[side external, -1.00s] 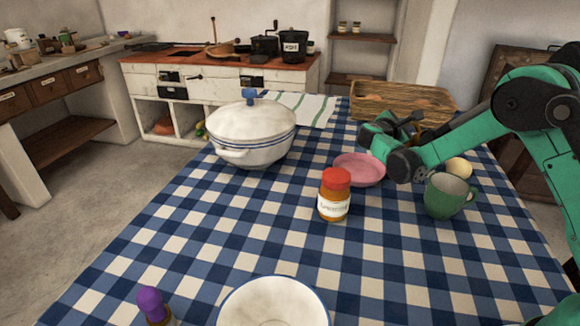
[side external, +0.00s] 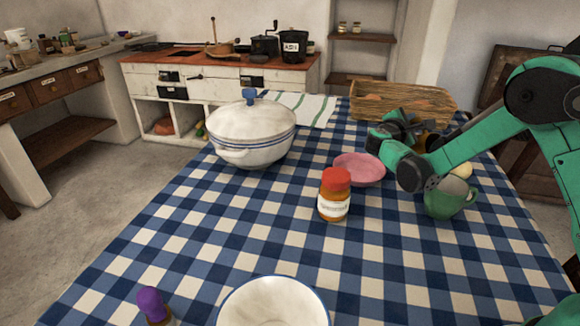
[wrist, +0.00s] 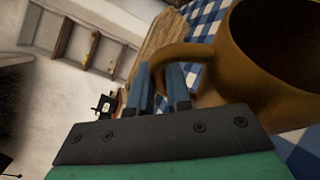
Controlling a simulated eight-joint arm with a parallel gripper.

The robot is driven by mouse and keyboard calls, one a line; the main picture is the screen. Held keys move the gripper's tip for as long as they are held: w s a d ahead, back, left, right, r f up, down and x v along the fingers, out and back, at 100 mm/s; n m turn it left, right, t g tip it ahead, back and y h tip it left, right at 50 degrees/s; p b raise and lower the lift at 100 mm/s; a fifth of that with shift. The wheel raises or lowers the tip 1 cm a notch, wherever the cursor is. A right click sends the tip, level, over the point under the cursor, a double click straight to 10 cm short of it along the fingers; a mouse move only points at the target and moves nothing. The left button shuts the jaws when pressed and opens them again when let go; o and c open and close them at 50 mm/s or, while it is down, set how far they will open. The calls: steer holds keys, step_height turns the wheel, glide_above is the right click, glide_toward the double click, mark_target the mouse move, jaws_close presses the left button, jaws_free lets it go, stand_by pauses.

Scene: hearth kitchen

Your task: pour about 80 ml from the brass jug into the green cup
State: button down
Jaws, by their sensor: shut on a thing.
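The brass jug (wrist: 232,62) fills the right of the wrist view, with its dark mouth toward the right edge. My gripper (wrist: 165,82) is shut on the jug's handle (wrist: 190,50). In the side view my gripper (side external: 400,130) is over the far right of the table, and only a brownish part of the jug (side external: 432,140) shows behind it. How far the jug is tilted and its contents cannot be told. The green cup (side external: 442,204) stands upright nearer the camera, apart from the jug. My wrist covers part of its top left.
A pink plate (side external: 358,170) lies left of my wrist. A red-lidded jar (side external: 334,196), a white pot (side external: 250,135) and a white bowl (side external: 272,305) stand on the checked cloth. A wooden crate (side external: 385,100) is behind my gripper. A pale round item (side external: 461,168) is behind the cup.

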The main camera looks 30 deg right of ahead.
steer(key=shift+s+r, duration=0.15)
steer(key=shift+s, duration=0.1)
steer(key=shift+s+r+m, duration=0.1)
steer(key=shift+s+m, duration=0.15)
steer(key=shift+m, duration=0.05)
steer(key=shift+s+a+r+m+h, duration=0.1)
steer(key=shift+s+r+m+h, duration=0.55)
steer(key=shift+r+m, duration=0.3)
stand_by(1.2)
steer(key=shift+w+f+n+y, duration=0.55)
steer(key=shift+w+f+n, duration=0.35)
steer(key=shift+f+n, duration=0.25)
steer(key=shift+w+f+n+y, duration=0.15)
steer(key=shift+w+n+y, duration=0.25)
steer(key=shift+n, duration=0.3)
steer(key=shift+w+d+f+n+g, duration=0.2)
steer(key=shift+w+f+n+g, duration=0.45)
steer(key=shift+f, duration=0.25)
steer(key=shift+w+f+n+y, duration=0.3)
steer(key=shift+w+f+n, duration=0.15)
steer(key=shift+w+f, duration=0.15)
steer(key=shift+d, duration=0.1)
